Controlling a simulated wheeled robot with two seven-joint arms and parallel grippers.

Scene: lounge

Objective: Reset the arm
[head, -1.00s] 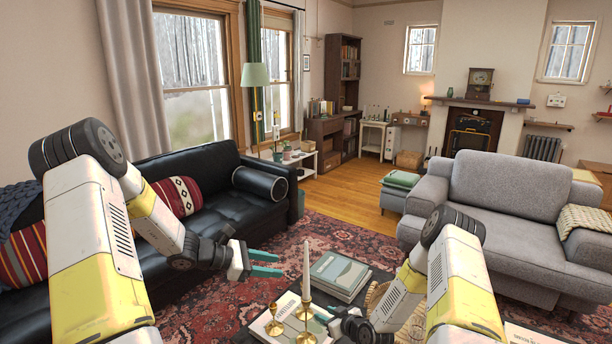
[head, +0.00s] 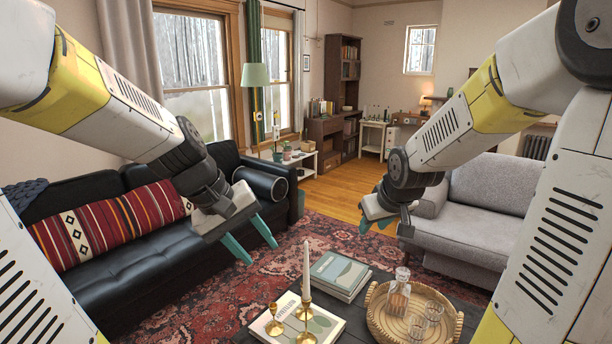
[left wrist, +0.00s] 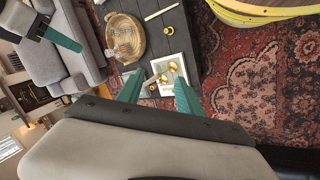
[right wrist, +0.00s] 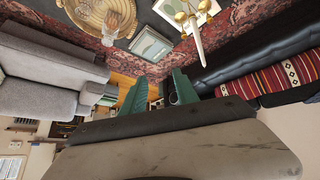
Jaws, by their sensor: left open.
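My left gripper (head: 261,254) is raised in front of the black sofa, its teal fingers apart and pointing down. In the left wrist view its fingers (left wrist: 156,76) are spread with nothing held between them. My right gripper (head: 373,229) is raised in front of the grey sofa, fingers downward. In the right wrist view its fingers (right wrist: 158,77) stand apart and empty. Both arms are bent and lifted, one at each side of the head view. Both grippers are clear of the table and its objects.
The dark coffee table (head: 375,283) carries brass candlesticks (head: 306,313), one holding a white candle, books (head: 340,275), and a wicker tray (head: 378,324) with a decanter (head: 398,294) and glasses. The black sofa (head: 150,262) is left, the grey sofa (head: 470,220) right. Patterned rug (head: 320,235) lies between.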

